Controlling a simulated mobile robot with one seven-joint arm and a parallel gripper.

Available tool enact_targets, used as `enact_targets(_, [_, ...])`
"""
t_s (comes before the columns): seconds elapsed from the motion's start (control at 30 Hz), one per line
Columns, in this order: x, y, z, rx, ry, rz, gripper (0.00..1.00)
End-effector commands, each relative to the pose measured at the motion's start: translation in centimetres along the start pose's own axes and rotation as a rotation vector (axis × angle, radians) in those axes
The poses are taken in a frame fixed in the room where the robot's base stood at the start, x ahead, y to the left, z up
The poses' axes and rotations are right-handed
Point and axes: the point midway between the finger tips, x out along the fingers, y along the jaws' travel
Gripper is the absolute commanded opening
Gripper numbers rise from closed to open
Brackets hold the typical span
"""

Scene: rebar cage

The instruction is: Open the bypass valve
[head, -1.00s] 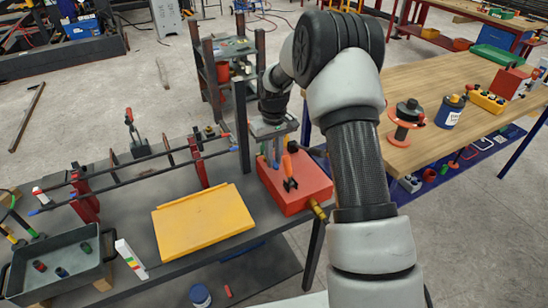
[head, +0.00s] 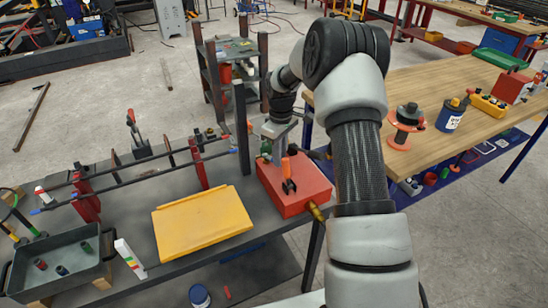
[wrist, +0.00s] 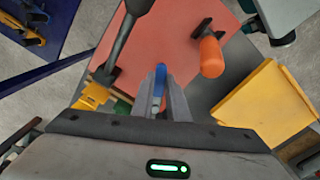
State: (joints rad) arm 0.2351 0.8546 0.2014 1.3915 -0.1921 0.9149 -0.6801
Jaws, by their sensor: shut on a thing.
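A red box (head: 305,199) sits at the right end of the dark bench. On its top stands a black lever fitting with an orange grip (head: 286,168); the orange grip also shows in the wrist view (wrist: 210,56). My gripper (wrist: 163,108) is low over the box, beside the orange grip. Its grey fingers are shut on a narrow blue piece (wrist: 159,80), which looks like a handle. In the head view the fingertips are largely hidden behind the orange grip. No label marks which part is the bypass valve.
A brass fitting (head: 315,211) sticks out of the box's front. A yellow panel (head: 202,222) lies left of the box. Dark rods on red stands (head: 86,195) run along the bench.

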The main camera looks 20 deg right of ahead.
Motion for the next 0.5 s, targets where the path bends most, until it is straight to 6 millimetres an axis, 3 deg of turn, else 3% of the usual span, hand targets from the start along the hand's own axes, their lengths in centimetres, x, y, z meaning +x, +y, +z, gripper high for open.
enact_targets(0.5, [-0.2,1.6,-0.6,-0.491,0.003,0.001,0.00])
